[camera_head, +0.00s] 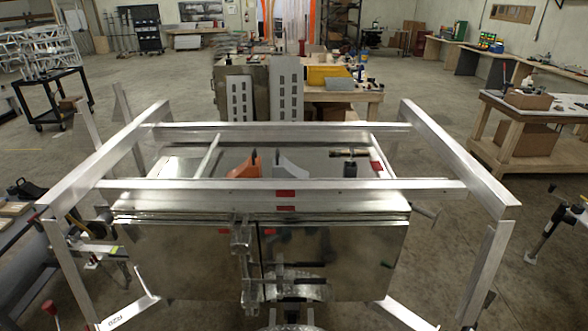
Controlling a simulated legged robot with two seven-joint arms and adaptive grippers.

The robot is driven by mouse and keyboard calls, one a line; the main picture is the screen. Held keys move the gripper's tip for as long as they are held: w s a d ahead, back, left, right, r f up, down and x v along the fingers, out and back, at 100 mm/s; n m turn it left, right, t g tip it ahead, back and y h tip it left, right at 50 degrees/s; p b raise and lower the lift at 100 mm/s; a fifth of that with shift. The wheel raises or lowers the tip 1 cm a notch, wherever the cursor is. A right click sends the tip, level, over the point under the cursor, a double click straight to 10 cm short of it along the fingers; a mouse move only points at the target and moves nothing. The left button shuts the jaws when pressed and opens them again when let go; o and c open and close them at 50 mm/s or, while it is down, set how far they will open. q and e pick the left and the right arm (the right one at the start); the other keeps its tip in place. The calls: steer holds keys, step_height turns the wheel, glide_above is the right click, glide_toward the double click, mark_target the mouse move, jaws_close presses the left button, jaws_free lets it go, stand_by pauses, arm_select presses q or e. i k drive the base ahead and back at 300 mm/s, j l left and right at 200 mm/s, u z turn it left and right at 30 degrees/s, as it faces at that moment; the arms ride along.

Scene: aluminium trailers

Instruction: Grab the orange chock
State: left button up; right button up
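The orange chock (241,168) shows between the two cross rails of the aluminium trailer frame, left of the middle. It rests on or against a shiny metal surface, and the front rail hides its lower part. A small dark part stands at its right edge. A similar pale grey chock (292,168) is just to its right. Neither of my grippers is in view, and nothing is seen holding the orange chock.
The front cross rail (350,187) and rear cross rail (330,127) bound the gap around the chocks. Long side beams (455,158) flank it. A shiny metal box (340,255) stands in front. A workbench (520,120) is at right; open floor lies between.

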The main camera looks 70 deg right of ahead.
mark_target(252, 168)
steer(key=z, duration=2.05)
